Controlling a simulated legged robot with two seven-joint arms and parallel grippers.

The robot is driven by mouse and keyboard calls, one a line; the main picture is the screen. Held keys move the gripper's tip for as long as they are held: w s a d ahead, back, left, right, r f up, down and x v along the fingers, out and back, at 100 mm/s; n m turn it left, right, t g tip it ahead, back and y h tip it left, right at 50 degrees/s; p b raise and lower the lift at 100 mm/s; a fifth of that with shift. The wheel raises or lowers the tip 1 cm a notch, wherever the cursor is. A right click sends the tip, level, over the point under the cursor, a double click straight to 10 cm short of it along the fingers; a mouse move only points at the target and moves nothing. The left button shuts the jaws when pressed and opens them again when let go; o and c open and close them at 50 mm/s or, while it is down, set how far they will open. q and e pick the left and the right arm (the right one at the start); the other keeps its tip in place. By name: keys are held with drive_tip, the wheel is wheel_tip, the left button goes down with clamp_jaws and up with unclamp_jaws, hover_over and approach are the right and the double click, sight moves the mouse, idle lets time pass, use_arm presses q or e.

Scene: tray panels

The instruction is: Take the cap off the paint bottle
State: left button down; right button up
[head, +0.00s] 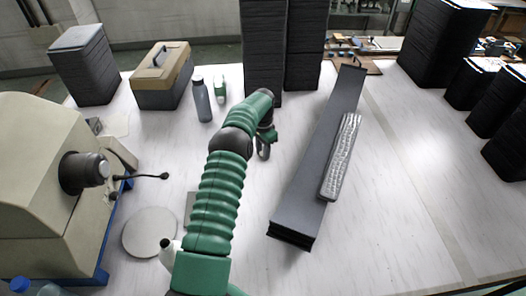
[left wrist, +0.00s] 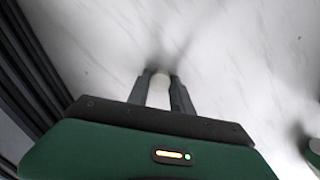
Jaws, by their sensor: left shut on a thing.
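A small green-and-white bottle (head: 220,89), which looks like the paint bottle, stands on the table behind my left arm. My left gripper (head: 263,150) is right of it and closer to me, low over the table and apart from it. In the left wrist view my left gripper (left wrist: 160,85) is shut on a small white round thing (left wrist: 161,80), seemingly the cap. Part of a green-and-white thing (left wrist: 314,150) shows at the right edge of that view, perhaps the bottle. My right gripper is not in view.
A grey bottle (head: 202,100) stands just left of the small bottle. Dark stacked panels (head: 264,50) rise behind the gripper. A long dark panel stack (head: 310,165) with a ribbed strip (head: 341,157) lies to its right. A toolbox (head: 160,78) and a beige machine (head: 45,185) stand left.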

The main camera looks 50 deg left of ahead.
use_arm(q)
drive_tip(key=shift+a, duration=0.15)
drive_tip(key=c, duration=1.4)
unclamp_jaws()
drive_tip(key=shift+o, duration=1.3)
drive_tip(key=shift+r, duration=0.15)
